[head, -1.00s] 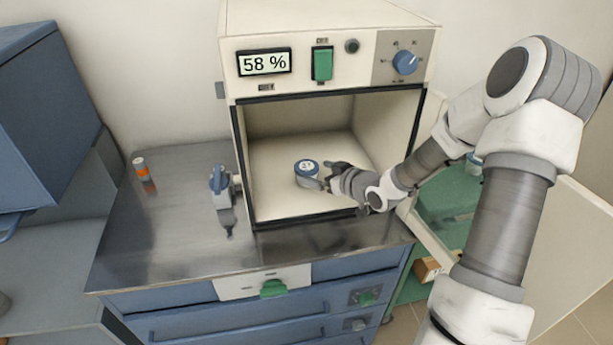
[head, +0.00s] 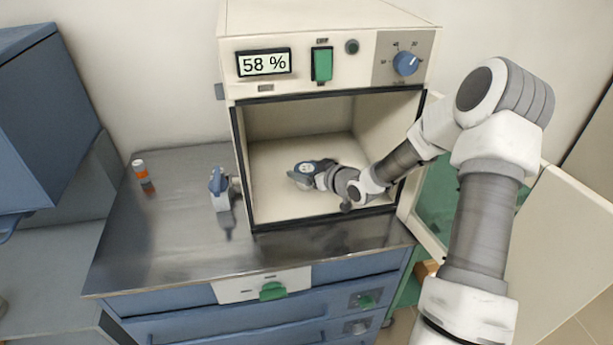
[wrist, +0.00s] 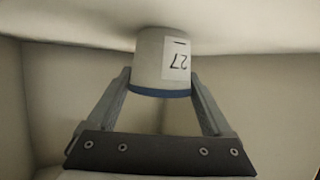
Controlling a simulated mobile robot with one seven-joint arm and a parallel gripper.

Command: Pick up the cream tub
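The cream tub (head: 305,168) stands upright on the floor of the open furnace chamber (head: 290,207). It has a blue-edged lid. In the wrist view the tub (wrist: 155,62) appears upside down, with a white label reading 27. My gripper (head: 306,177) reaches into the chamber from the right. In the wrist view my gripper (wrist: 161,76) has one finger on each side of the tub, near its lid. The fingers look open and very close to the tub's sides; firm contact cannot be made out. Part of the tub is hidden by my gripper in the head view.
The furnace (head: 330,25) shows 58 % above the opening. Its open door (head: 555,230) is at the right, beside my arm. A blue-handled device (head: 219,187) and an orange-and-white small bottle (head: 142,171) stand on the metal bench (head: 165,235). The bench front is clear.

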